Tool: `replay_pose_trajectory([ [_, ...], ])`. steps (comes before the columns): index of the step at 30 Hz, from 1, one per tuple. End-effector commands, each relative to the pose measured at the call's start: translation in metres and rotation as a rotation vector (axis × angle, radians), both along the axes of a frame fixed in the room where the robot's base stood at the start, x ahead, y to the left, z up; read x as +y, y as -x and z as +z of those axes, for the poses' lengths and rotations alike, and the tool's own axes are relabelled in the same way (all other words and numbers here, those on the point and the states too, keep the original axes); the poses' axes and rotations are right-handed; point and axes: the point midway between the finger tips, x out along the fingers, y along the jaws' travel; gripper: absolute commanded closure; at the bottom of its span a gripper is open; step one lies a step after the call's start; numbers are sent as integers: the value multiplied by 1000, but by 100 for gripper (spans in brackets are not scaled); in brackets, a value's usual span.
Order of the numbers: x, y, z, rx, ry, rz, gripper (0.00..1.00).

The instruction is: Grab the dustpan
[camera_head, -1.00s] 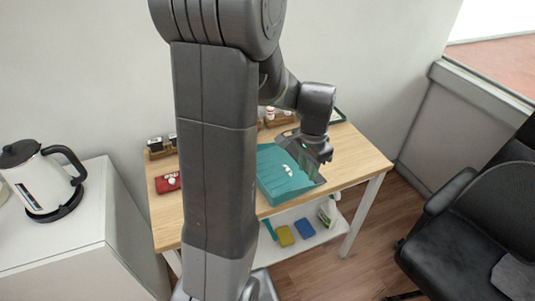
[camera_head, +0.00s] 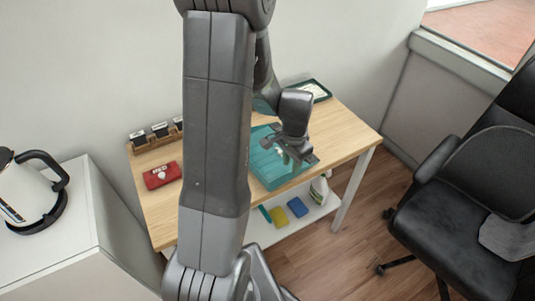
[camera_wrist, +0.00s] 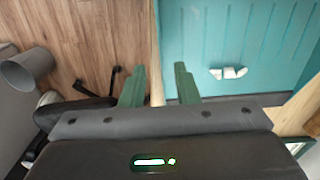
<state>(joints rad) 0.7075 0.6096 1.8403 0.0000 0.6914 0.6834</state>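The teal dustpan (camera_head: 262,165) lies on the wooden table, partly covered by my arm and gripper in the head view. It fills the upper right of the wrist view (camera_wrist: 225,30), with a ribbed floor and small white bits on it. I cannot make out its handle. My gripper (camera_head: 291,160) hangs over the dustpan's right part in the head view. In the wrist view its two green fingers (camera_wrist: 160,85) stand apart with nothing between them. The dustpan's edge and a strip of table edge show beyond the gap.
A red box (camera_head: 162,175) and a wooden rack (camera_head: 155,138) stand on the table's left. A dark-framed tray (camera_head: 312,90) lies at the back. Yellow (camera_head: 297,207) and blue (camera_head: 299,207) items sit on the lower shelf. A black chair (camera_head: 465,180) stands right, a kettle (camera_head: 28,190) left.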

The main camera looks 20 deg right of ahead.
Motion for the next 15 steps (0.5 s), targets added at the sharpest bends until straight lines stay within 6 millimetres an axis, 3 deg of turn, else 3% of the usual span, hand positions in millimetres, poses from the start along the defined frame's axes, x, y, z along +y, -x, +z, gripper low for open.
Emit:
replay_pose_trajectory([
  [15,-1,-2,-49,1,-2,0,72],
])
